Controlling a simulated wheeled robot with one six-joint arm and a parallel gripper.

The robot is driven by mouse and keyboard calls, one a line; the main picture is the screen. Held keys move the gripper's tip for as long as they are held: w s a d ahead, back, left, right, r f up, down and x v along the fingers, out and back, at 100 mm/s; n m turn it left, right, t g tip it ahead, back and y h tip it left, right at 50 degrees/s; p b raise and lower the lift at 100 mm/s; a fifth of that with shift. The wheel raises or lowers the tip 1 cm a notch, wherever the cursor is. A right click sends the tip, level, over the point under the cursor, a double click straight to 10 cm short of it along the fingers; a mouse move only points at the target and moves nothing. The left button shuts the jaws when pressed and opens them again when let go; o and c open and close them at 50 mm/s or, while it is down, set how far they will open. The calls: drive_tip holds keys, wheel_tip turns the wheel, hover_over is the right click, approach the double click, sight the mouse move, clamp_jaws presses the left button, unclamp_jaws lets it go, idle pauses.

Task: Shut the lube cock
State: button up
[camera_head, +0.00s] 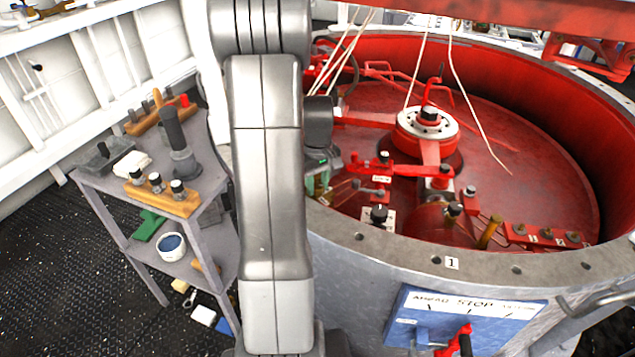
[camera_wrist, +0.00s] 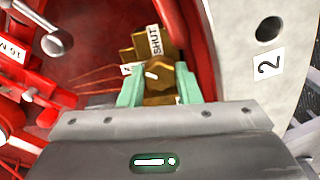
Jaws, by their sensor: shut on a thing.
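The lube cock (camera_wrist: 158,69) shows in the wrist view as a brass knob with a short white mark on top. It sits between the two pale green fingers of my gripper (camera_wrist: 157,82), which is shut on it. A brass plate behind it carries a white label reading SHUT (camera_wrist: 155,42). A second label to the left (camera_wrist: 126,70) is mostly hidden by a finger. I cannot tell which label the white mark points to. In the head view my gripper (camera_head: 320,182) is low inside the red drum's near left edge, and the cock is hidden there.
The grey rim (camera_head: 410,250) of the red drum (camera_head: 520,110) runs close by, with a 2 label (camera_wrist: 268,65) in the wrist view. Red levers with a 16 label (camera_wrist: 12,50) lie to the left. A grey bench (camera_head: 215,150) with tools stands left.

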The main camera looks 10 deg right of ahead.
sight(317, 186)
drive_tip(key=m, duration=0.5)
drive_tip(key=shift+m, duration=0.3)
drive_tip(key=m, duration=0.5)
drive_tip(key=shift+m, duration=0.3)
drive_tip(key=o, duration=1)
drive_tip(key=shift+c, duration=0.2)
wheel_tip(317, 186, up, 14)
drive_tip(key=p, duration=0.1)
drive_tip(key=shift+f, duration=0.1)
wheel_tip(317, 186, down, 14)
drive_tip(key=shift+r, duration=0.1)
